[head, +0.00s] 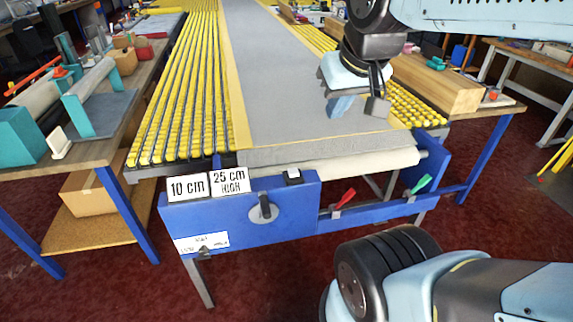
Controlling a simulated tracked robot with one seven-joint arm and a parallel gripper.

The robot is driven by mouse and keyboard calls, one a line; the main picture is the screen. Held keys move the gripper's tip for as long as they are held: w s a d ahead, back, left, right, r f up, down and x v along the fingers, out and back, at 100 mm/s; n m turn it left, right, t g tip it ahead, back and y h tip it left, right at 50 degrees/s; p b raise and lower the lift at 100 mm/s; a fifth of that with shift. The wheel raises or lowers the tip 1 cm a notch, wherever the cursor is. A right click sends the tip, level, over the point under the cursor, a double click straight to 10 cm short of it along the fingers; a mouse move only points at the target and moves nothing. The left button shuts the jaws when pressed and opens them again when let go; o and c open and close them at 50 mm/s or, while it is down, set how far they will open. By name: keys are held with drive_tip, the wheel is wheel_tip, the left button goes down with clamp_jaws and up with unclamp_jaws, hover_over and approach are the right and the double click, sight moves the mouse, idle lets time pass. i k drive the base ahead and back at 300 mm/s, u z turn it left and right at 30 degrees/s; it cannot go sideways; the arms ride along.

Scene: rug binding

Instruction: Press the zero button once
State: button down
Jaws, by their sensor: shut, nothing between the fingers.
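A blue control panel (240,225) is fixed to the front end of the long machine bed. A small black-topped button or switch (293,176) sits on its upper edge at the right; I cannot read any mark on it. A white plate with small print (202,243) is at the panel's lower left, with a small dark knob (205,253) just below it. I cannot tell which part is the zero button. My gripper (377,107) is shut and empty, pointing down above the grey rug, to the right of and farther back than the panel, touching no control.
Signs reading 10 cm (187,187) and 25 cm HIGH (230,180) stand on the panel's top edge. Red (345,198) and green (421,184) handles are to the right. A pale roll (330,168) lies behind.

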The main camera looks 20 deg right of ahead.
sight(292, 173)
drive_tip(key=u, duration=1.25)
drive_tip(key=i, duration=0.1)
drive_tip(key=z, duration=3)
drive_tip(key=k, duration=1.9)
drive_tip(key=u, duration=0.5)
drive_tip(key=i, duration=1)
drive_tip(key=z, duration=0.05)
